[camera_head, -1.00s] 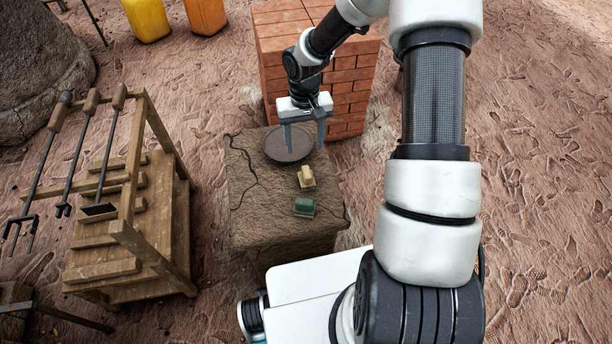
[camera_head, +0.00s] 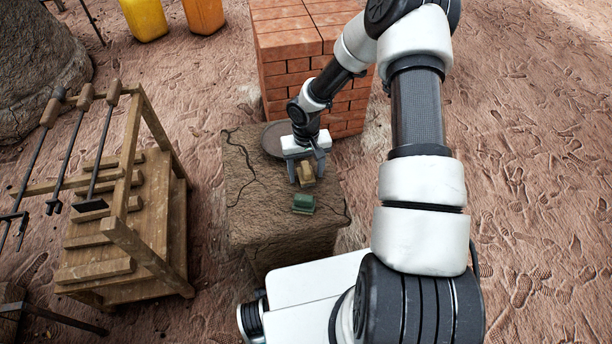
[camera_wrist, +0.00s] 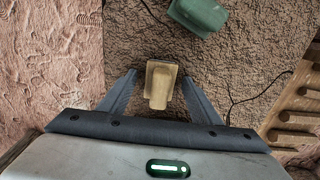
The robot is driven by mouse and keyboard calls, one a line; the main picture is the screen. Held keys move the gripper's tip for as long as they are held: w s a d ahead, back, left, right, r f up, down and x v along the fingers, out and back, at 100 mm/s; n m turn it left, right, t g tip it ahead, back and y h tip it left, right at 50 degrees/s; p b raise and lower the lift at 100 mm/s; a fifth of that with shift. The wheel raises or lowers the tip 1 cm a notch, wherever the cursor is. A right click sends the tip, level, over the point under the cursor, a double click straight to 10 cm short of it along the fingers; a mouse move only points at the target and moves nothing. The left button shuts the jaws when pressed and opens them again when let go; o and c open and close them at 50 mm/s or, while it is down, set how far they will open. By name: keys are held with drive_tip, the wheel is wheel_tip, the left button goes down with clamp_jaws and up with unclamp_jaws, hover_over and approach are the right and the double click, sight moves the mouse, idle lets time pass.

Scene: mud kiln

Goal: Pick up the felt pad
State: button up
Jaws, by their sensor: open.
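A small tan block (camera_head: 306,179) with a narrower raised part sits on the earthen stand (camera_head: 245,205); it may be the felt pad, but I cannot tell for sure. It also shows in the wrist view (camera_wrist: 161,82). My gripper (camera_head: 306,171) is open, with one finger on each side of the tan block. In the wrist view the fingers (camera_wrist: 160,80) have a visible gap to it on both sides. A green block (camera_head: 303,204) lies nearer on the same top, apart from the gripper; it also shows in the wrist view (camera_wrist: 198,14).
A dark round disc (camera_head: 273,138) lies at the stand's far end, partly hidden by my arm. A brick stack (camera_head: 290,75) rises behind it. A wooden tool rack (camera_head: 135,235) stands to the left. Yellow (camera_head: 145,18) and orange (camera_head: 203,14) containers stand at the back.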

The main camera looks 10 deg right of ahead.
sight(306, 167)
drive_tip(key=shift+f, duration=0.15)
drive_tip(key=c, duration=1.1)
drive_tip(key=shift+c, duration=0.2)
wheel_tip(306, 167, up, 10)
drive_tip(key=shift+r+p, duration=0.1)
drive_tip(key=shift+p, duration=1.15)
drive_tip(key=o, duration=0.4)
drive_tip(key=shift+c, duration=1.4)
